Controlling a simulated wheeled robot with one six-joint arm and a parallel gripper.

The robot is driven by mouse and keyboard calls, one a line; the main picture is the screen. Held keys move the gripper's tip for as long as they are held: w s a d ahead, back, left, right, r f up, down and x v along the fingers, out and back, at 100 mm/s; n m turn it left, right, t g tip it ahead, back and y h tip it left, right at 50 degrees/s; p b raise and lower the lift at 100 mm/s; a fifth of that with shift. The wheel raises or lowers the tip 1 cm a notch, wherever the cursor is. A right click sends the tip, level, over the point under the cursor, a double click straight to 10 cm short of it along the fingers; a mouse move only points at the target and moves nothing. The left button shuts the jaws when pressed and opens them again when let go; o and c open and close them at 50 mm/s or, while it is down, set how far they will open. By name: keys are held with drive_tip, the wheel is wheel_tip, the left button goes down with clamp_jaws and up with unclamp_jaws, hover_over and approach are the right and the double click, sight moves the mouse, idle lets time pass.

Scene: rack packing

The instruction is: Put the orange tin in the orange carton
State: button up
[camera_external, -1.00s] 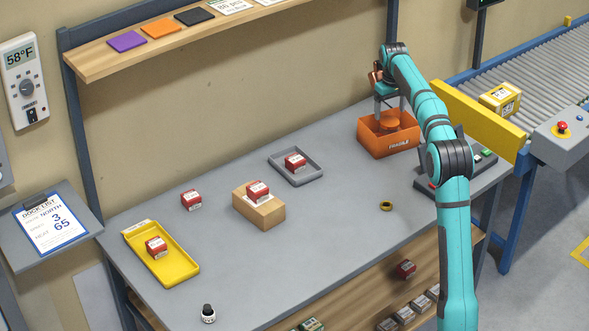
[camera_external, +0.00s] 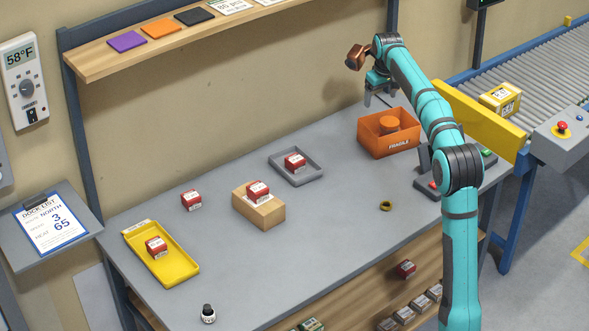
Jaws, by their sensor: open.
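The orange carton (camera_external: 375,145) stands at the right end of the grey workbench, with a FRAGILE label on its front. The orange tin (camera_external: 389,124) is inside the carton, with its round top showing above the front wall; its base is hidden. My gripper (camera_external: 378,101) is open and empty, raised above and behind the carton, a little to the left of the tin and clear of it.
Red boxes sit on a yellow tray (camera_external: 184,277), the bare bench, a wooden block (camera_external: 268,213) and a grey tray (camera_external: 313,177). A tape roll (camera_external: 386,206) and a small bottle (camera_external: 208,314) lie forward. The bench centre (camera_external: 320,230) is clear. A conveyor (camera_external: 545,72) is at right.

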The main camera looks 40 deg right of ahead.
drive_tip(key=s+a+r+t, duration=0.2)
drive_tip(key=s+a+r, duration=0.2)
drive_tip(key=s+a, duration=0.25)
drive_tip(key=s+a+r+t+h, duration=0.1)
drive_tip(key=s+a+r+t, duration=0.3)
drive_tip(key=a, duration=0.4)
drive_tip(key=s+a+r+t, duration=0.1)
drive_tip(key=s+a+r, duration=0.3)
drive_tip(key=s+a, duration=0.35)
drive_tip(key=s+a+f+t+y, duration=0.1)
drive_tip(key=s+a+t, duration=0.3)
drive_tip(key=s, duration=0.9)
drive_tip(key=s+a+f+n+t+y, duration=0.1)
drive_tip(key=s+a+t, duration=0.3)
drive_tip(key=s+a, duration=0.5)
drive_tip(key=s+f, duration=0.1)
drive_tip(key=s, duration=0.2)
drive_tip(key=shift+s+a+f+n, duration=0.2)
drive_tip(key=shift+s+a+n, duration=0.1)
drive_tip(key=shift+s+a, duration=0.1)
